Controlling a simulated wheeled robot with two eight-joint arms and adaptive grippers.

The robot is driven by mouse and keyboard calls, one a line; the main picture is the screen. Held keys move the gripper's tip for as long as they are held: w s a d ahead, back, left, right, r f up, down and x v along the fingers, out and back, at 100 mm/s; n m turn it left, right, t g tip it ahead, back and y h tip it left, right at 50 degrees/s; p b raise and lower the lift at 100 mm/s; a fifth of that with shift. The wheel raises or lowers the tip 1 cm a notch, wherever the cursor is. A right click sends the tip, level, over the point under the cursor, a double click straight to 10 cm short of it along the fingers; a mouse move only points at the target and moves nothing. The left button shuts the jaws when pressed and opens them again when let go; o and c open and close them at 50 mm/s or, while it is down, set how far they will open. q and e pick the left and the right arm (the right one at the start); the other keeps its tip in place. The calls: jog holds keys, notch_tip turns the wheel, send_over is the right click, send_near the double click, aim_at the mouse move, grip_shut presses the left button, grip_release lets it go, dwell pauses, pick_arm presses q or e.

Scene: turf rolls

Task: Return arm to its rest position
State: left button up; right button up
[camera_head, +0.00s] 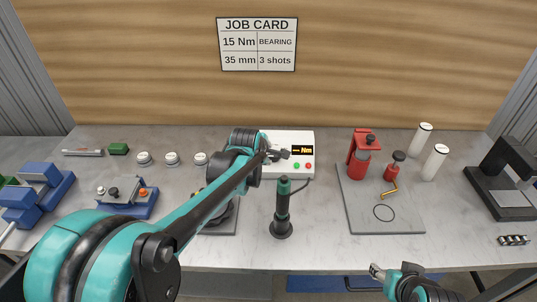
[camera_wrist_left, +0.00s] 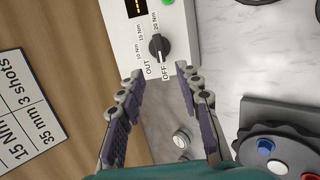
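My left arm reaches from the lower left across the bench, with its gripper (camera_head: 277,154) at the left part of the white control box (camera_head: 301,140). In the left wrist view the left gripper (camera_wrist_left: 162,85) is open, its two fingers wide apart with nothing between them. A black dial (camera_wrist_left: 157,47) on the white box (camera_wrist_left: 188,30) lies just beyond the fingertips, apart from them; labels OUT, OFF, 10, 15 and 20 Nm surround it. My right gripper (camera_head: 377,272) is low at the front edge of the bench; its finger opening is too small to judge.
A black and green tool (camera_head: 282,208) stands upright in front of the box. A grey mat (camera_head: 409,213) with a red press (camera_head: 361,154) lies to the right. A blue tray (camera_head: 141,205) and blue vise (camera_head: 40,187) are at left. A job card (camera_head: 258,44) hangs on the wall.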

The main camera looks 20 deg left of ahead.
dwell(0.4)
pick_arm(q)
jog(key=s+d+f+m+b, duration=0.1)
jog(key=s+d+f+m, duration=0.1)
jog(key=s+m, duration=0.8)
jog(key=s+d+f+m+g+b, duration=0.1)
jog(key=s+f+m, duration=0.1)
jog(key=s+m, duration=0.8)
jog(key=s, duration=0.8)
jog(key=shift+d+f+m, duration=0.3)
jog(key=shift+d+f, duration=0.1)
